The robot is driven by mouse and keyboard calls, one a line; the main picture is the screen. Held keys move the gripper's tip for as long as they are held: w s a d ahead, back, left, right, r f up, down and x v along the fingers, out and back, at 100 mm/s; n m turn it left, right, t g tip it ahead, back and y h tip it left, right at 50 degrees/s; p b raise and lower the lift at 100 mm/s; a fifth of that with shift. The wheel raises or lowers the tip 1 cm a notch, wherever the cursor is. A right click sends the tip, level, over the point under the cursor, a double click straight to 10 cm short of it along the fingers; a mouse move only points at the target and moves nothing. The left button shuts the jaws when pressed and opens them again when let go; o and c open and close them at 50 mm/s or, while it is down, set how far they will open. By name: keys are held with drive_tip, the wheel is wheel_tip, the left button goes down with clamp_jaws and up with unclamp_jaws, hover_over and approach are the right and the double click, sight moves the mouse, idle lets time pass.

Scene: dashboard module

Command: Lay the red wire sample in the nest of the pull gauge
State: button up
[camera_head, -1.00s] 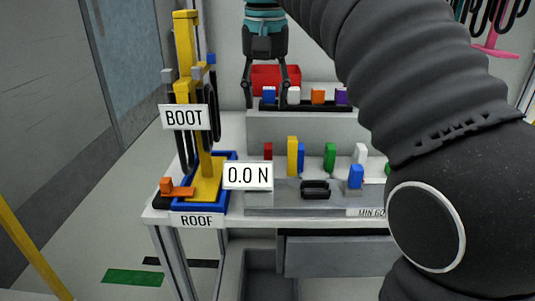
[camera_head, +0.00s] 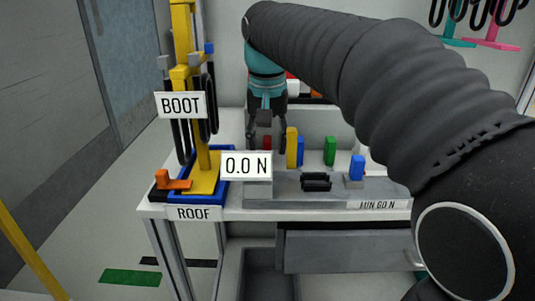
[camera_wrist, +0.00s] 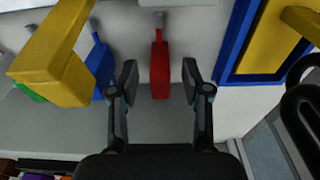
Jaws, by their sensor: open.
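The red wire sample (camera_wrist: 160,70) stands between the two fingers of my gripper (camera_wrist: 160,82) in the wrist view, with a gap on each side. In the head view, my gripper (camera_head: 267,143) is open and lowered over the red sample (camera_head: 267,144), which is partly hidden between the fingers. The pull gauge appears to be the grey fixture (camera_head: 290,190) at the bench front, with a 0.0 N display (camera_head: 246,166) and a label partly readable as "MIN 60 N". A dark slotted piece (camera_head: 316,181), possibly the nest, sits on it.
Right beside the red sample stand a tall yellow piece (camera_head: 292,148) and a blue one (camera_head: 300,152); a green one (camera_head: 330,151) is further right. Another blue piece (camera_head: 357,167) stands on the fixture. A yellow post (camera_head: 206,165) in a blue tray (camera_head: 232,182) is at left.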

drive_tip(key=shift+f, duration=0.3)
clamp_jaws()
drive_tip(key=shift+r, duration=0.1)
